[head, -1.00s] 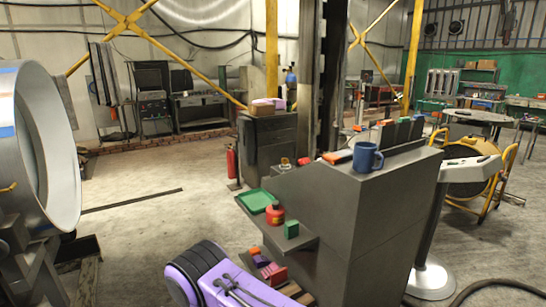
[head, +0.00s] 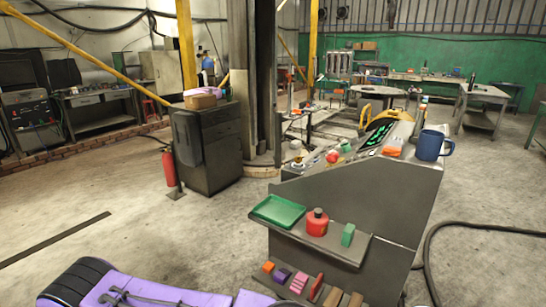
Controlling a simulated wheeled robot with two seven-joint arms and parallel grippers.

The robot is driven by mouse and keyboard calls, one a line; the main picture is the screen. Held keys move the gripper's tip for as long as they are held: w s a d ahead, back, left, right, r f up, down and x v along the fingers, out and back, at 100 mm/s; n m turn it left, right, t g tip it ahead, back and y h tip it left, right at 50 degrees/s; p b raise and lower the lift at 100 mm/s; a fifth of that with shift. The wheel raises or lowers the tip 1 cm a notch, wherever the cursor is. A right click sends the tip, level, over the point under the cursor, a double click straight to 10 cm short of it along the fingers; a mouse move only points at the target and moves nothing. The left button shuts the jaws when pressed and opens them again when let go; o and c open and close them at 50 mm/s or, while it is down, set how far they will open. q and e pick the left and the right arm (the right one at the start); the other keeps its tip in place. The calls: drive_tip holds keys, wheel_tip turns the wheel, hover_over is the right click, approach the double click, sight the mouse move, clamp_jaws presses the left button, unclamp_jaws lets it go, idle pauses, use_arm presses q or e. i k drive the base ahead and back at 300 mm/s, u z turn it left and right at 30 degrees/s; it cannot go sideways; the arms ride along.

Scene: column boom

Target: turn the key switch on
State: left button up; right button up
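A grey control console (head: 355,195) stands right of the middle in the head view, seen from its side. A key switch cannot be told apart among these small controls. Neither gripper can be made out in the view.
A blue mug (head: 431,146) stands at the console's upper edge. A side shelf holds a green tray (head: 278,211), a red container (head: 317,222) and a green block (head: 348,235). A dark cabinet (head: 207,148) and fire extinguisher (head: 168,168) stand left. A black hose (head: 430,240) lies right.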

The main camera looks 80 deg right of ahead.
sight(298, 159)
drive_tip(key=z, duration=0.2)
drive_tip(key=i, duration=0.1)
drive_tip(key=z, duration=3.5)
